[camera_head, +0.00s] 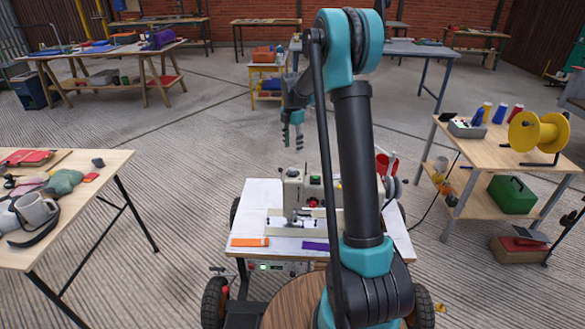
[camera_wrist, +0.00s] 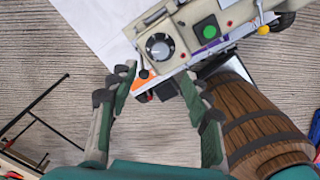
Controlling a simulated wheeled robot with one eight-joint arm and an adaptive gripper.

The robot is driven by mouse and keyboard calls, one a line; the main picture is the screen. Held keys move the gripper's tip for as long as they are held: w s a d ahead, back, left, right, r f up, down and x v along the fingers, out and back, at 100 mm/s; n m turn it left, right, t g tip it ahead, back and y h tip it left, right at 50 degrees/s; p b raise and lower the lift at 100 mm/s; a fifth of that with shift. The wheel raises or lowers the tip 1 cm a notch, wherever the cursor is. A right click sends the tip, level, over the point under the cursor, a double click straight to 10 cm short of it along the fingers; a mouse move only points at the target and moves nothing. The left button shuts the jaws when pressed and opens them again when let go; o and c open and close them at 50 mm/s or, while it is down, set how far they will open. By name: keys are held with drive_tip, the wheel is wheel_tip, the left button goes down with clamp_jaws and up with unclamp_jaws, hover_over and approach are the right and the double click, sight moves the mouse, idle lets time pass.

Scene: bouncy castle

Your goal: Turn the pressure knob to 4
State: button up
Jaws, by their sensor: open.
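The pressure knob (camera_wrist: 159,46) is a dark round dial with a pale ring on the beige machine (camera_wrist: 185,35), seen in the wrist view. Its scale numbers are too small to read. In the head view the machine (camera_head: 296,188) stands on a white-topped cart, and I cannot make out the knob clearly. My gripper (camera_head: 292,146) hangs above and behind the machine, pointing down. In the wrist view my gripper (camera_wrist: 158,74) is open and empty, its fingers spread below the knob in the picture. The fingers appear apart from the knob.
A green button (camera_wrist: 208,31) sits beside the knob. Orange (camera_head: 249,242) and purple (camera_head: 315,246) strips lie on the cart (camera_head: 252,205). A wooden barrel (camera_wrist: 245,110) is close by in the wrist view.

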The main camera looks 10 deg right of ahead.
sight(293, 169)
wheel_tip(293, 169, down, 11)
drive_tip(key=shift+f, duration=0.1)
idle(0.3)
clamp_jaws()
